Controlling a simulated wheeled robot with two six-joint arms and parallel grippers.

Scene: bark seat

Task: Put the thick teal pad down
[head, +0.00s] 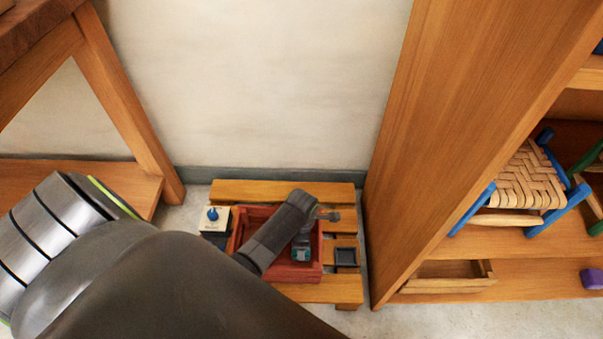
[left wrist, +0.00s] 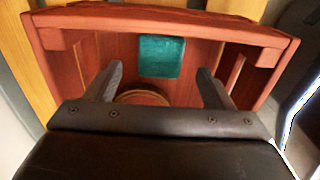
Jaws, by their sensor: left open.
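The thick teal pad (left wrist: 161,57) lies inside a red wooden crate (left wrist: 270,38), against the floor near one long wall in the left wrist view. In the head view a small teal patch of the pad (head: 301,255) shows below my gripper. My left gripper (left wrist: 159,72) is open over the crate, its two fingers apart with nothing between them. The pad is beyond the fingertips and looks clear of them. In the head view my left gripper (head: 308,230) and forearm hide much of the crate (head: 300,275). My right gripper is not in view.
The crate stands on a low slatted wooden platform (head: 340,290) by the wall. A box with a blue knob (head: 212,214) is left of it, a small dark square tray (head: 346,257) right. A round wooden thing (left wrist: 142,97) lies in the crate. A tall shelf (head: 450,120) stands right.

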